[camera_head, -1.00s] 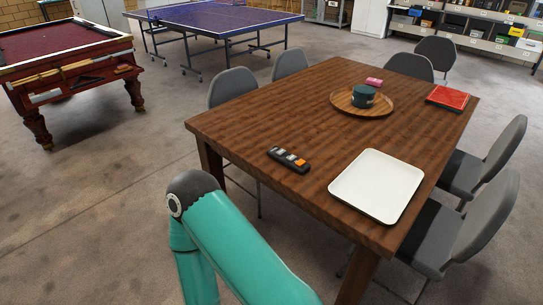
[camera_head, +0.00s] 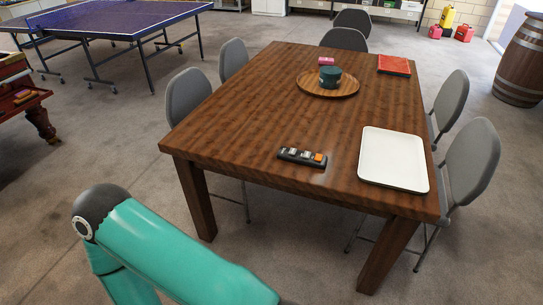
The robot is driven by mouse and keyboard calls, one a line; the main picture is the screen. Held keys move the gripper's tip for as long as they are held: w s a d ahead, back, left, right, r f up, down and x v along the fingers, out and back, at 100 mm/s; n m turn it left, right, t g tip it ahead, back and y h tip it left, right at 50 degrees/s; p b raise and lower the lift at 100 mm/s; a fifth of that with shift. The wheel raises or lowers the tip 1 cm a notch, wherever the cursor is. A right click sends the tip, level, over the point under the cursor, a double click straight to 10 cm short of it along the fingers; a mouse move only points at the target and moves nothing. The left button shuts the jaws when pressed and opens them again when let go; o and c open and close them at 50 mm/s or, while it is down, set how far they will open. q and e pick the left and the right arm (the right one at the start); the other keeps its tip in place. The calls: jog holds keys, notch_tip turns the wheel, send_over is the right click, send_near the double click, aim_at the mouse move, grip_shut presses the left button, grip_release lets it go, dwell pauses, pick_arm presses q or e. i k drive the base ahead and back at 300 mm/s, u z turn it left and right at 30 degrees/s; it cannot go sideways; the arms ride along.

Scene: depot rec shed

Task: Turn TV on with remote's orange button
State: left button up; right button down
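The remote (camera_head: 302,157) lies on the wooden table (camera_head: 245,125) near its front edge. It is a dark bar with several light buttons, and its orange button (camera_head: 319,157) is at the right end. No TV shows in this view. My teal arm comes in at the lower left, apart from the table and the remote, but its gripper is out of the picture. My other gripper is not in view either.
A white tray (camera_head: 394,159) lies right of the remote. Behind are a round wooden tray (camera_head: 345,90) with a dark green mug (camera_head: 330,76), a pink item (camera_head: 326,61) and a red item (camera_head: 394,65). Grey chairs flank the table; floor in front is open.

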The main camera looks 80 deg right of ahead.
aim_at(318, 157)
jog(key=u, duration=0.15)
jog(key=i, duration=0.85)
jog(key=z, duration=1.25)
jog(key=i, duration=0.15)
jog(key=z, duration=2.4)
jog(key=i, duration=1.05)
jog(key=u, duration=0.25)
